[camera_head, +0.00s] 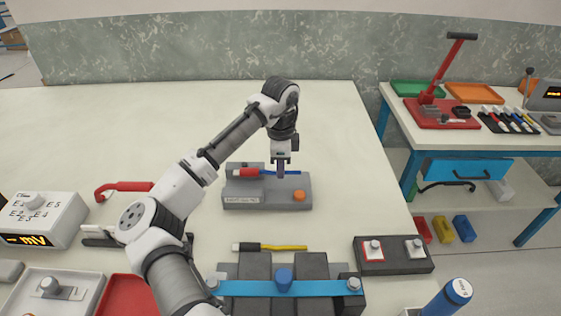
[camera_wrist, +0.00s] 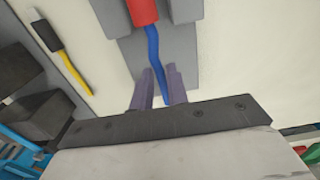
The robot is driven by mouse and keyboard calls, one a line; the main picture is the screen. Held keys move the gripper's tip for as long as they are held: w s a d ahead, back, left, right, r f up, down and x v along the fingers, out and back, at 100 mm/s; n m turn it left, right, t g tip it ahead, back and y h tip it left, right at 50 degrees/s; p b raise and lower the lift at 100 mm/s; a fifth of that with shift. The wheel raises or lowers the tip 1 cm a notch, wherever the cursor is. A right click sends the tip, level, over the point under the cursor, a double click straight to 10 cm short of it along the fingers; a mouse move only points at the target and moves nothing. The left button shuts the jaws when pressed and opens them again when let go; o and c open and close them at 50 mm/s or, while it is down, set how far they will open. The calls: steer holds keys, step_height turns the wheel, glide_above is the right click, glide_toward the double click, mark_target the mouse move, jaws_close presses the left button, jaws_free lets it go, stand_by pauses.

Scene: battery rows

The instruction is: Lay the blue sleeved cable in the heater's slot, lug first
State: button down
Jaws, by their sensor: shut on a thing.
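The blue cable (camera_head: 268,172) has a red sleeve (camera_head: 248,172) and a pale lug end pointing left. The grey heater (camera_head: 240,203) has a label and an orange button on its front. My gripper (camera_head: 281,173) points down over the heater, shut on the blue part of the cable. In the wrist view the blue cable (camera_wrist: 152,45) runs between my gripper's fingers (camera_wrist: 159,88). The red sleeve (camera_wrist: 143,11) lines up between two raised grey blocks of the heater (camera_wrist: 187,45). I cannot tell whether it rests in the slot or hangs just above; the lug is outside the wrist view.
A yellow cable (camera_head: 285,247) with a dark sleeve lies in front of the heater. Dark battery blocks with a blue bar (camera_head: 318,288) stand nearer. A two-post box (camera_head: 395,265) is at front right. The table right of the heater is clear.

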steer(key=shift+f+b, duration=0.75)
steer(key=shift+f, duration=1.35)
steer(key=c, duration=1.3)
jaws_free()
steer(key=shift+r, duration=0.1)
